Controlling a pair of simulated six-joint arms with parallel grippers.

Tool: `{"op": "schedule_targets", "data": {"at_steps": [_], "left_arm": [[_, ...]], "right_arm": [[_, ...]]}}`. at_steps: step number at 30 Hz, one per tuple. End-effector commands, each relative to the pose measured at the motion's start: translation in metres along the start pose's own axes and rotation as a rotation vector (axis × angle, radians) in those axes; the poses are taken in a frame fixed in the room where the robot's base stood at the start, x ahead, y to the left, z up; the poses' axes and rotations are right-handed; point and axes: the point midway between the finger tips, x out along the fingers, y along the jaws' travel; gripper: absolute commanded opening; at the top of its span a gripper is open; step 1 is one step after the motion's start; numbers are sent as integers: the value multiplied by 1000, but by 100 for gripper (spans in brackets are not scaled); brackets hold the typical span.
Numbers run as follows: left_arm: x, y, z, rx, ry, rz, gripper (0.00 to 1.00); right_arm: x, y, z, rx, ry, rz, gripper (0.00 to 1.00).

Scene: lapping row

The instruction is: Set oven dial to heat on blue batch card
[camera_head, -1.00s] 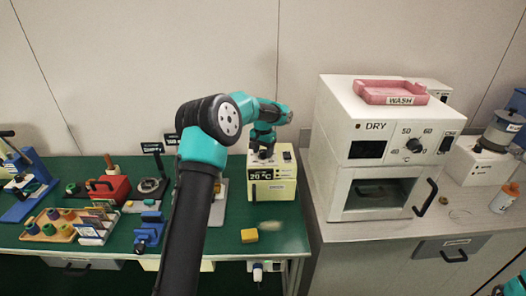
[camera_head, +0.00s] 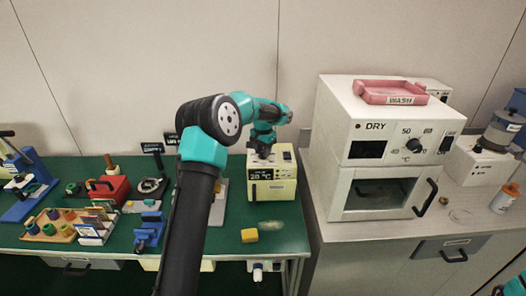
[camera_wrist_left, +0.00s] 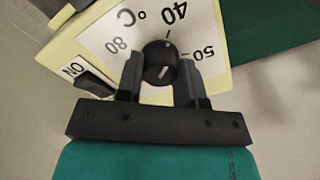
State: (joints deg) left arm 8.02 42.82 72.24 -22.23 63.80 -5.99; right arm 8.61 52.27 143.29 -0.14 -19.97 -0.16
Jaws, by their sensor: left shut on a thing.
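My left gripper (camera_head: 262,153) is over the top of a cream unit (camera_head: 284,187) with a small display, on the green bench. In the left wrist view, my left gripper (camera_wrist_left: 160,78) is shut on a black dial (camera_wrist_left: 160,62), one finger on each side. The dial's plate (camera_wrist_left: 112,30) carries 40, 50, 80 and °C. A short pale mark shows on the dial; its exact setting is unclear. The white DRY oven (camera_head: 347,126) at the right has its own black dial (camera_head: 413,145), untouched. I cannot pick out a blue batch card.
A black ON switch (camera_wrist_left: 95,83) sits close beside the left finger. Racks, blue tools and a red box (camera_head: 108,189) crowd the bench's left. A pink WASH tray (camera_head: 390,91) tops the oven.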

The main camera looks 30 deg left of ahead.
Motion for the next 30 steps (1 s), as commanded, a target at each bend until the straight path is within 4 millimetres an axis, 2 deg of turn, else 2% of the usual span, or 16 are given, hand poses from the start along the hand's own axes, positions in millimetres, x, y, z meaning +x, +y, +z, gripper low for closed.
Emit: {"op": "schedule_targets", "data": {"at_steps": [30], "left_arm": [[0, 0, 0, 876, 0, 0, 11]], "right_arm": [[0, 0, 0, 0, 0, 0, 43]]}}
